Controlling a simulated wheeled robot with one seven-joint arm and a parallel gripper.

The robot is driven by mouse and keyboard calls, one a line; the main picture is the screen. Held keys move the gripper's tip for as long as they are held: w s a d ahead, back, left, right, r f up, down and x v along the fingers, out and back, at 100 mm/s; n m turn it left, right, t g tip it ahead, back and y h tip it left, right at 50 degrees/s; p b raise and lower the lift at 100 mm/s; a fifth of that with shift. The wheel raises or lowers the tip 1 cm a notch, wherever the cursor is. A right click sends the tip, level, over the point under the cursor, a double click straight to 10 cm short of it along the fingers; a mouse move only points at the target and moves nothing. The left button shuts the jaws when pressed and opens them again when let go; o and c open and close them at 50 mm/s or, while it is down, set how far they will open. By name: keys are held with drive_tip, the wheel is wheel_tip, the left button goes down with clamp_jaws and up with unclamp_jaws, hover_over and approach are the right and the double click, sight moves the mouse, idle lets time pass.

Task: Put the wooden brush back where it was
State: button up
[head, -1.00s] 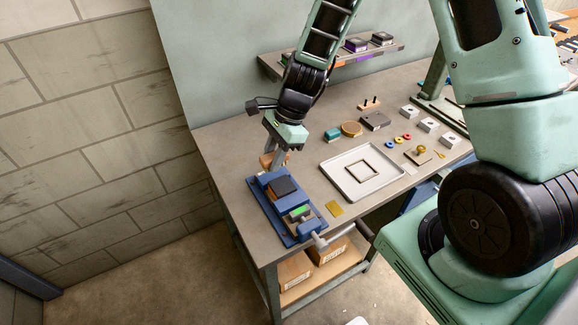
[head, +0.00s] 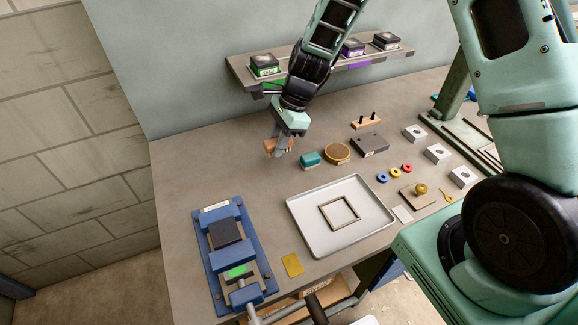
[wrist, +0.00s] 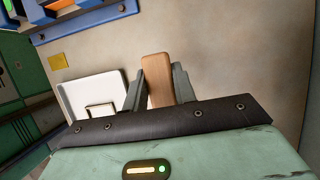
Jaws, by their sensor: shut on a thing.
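The wooden brush (head: 270,148) is held in my gripper (head: 281,146), with its brown block showing just left of the fingers in the head view. In the wrist view the brush (wrist: 158,80) stands between the two grey fingers of my gripper (wrist: 158,88), which are shut on it. My gripper hangs over the back left part of the bench, left of a teal block (head: 312,160). I cannot tell whether the brush touches the bench top.
A blue vise-like fixture (head: 262,240) stands at the front left. A white tray (head: 375,236) with a square frame lies mid-bench. A round tan tin (head: 338,152) and a grey plate (head: 369,144) stand to the right. A shelf (head: 330,72) runs along the wall behind. Bench left of the gripper is clear.

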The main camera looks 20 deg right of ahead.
sight(274, 178)
wheel_tip(274, 178, down, 9)
drive_tip(key=shift+f+p, duration=0.1)
drive_tip(key=shift+p, duration=0.95)
drive_tip(key=shift+f, duration=0.2)
drive_tip(key=o, duration=1)
drive_tip(key=shift+c, duration=0.2)
drive_tip(key=shift+r, duration=0.2)
